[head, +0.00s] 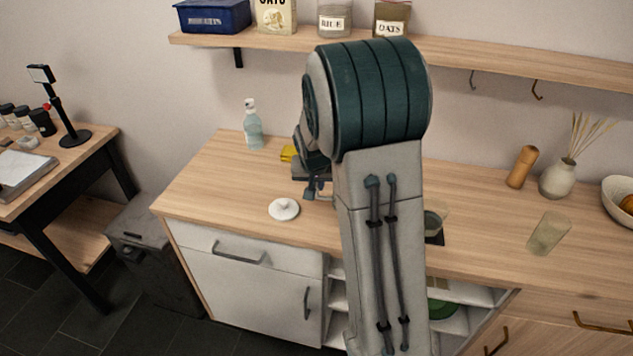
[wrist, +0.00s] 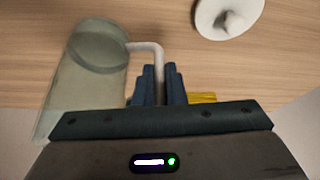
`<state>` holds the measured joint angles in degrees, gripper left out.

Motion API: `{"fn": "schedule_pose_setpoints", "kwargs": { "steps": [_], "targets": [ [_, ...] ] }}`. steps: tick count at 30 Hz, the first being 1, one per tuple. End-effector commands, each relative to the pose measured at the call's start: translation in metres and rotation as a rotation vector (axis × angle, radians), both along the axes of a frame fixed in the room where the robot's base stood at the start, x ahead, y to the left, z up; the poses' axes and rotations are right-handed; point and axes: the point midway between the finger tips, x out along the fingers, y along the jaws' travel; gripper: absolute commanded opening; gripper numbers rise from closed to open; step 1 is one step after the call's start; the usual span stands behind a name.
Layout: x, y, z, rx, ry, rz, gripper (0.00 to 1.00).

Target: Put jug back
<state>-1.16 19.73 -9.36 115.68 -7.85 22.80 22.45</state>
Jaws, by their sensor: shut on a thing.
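The jug (wrist: 85,95) is see-through and greenish, with a pale handle (wrist: 148,47). In the wrist view it fills the left side, beside my gripper (wrist: 157,75), whose dark fingers are shut on the handle. I cannot tell whether the jug's round end touches the counter. In the head view my gripper (head: 318,190) shows beside my arm, above the wooden counter (head: 225,180); my arm hides the jug there. A round white lid with a knob (head: 284,209) lies on the counter to the gripper's left; it also shows in the wrist view (wrist: 229,15).
A spray bottle (head: 253,126) and yellow sponge (head: 288,153) stand behind. Right of my arm are a partly hidden glass vessel (head: 433,222) on a dark mat, a tilted-looking glass (head: 548,233), a mill (head: 522,167), a vase (head: 558,178) and a bowl (head: 620,199). A shelf (head: 480,54) hangs above.

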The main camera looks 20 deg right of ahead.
Motion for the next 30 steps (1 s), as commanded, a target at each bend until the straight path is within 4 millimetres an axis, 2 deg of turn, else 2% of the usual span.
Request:
{"fn": "schedule_pose_setpoints", "kwargs": {
  "steps": [11, 12, 14, 23, 26, 30],
  "targets": [
    [0.0, 0.0, -0.005, -0.001, -0.002, 0.0, 0.0],
    [0.0, 0.0, -0.004, 0.0, -0.001, 0.0, 0.19],
    [0.0, 0.0, -0.003, 0.0, 0.0, 0.0, 0.32],
    [0.0, 0.0, -0.002, 0.0, 0.0, 0.0, 0.32],
    [0.0, 0.0, 0.002, 0.0, -0.001, 0.0, 0.32],
    [-0.007, 0.003, 0.019, 0.0, -0.005, 0.001, 0.32]
  ]
}}
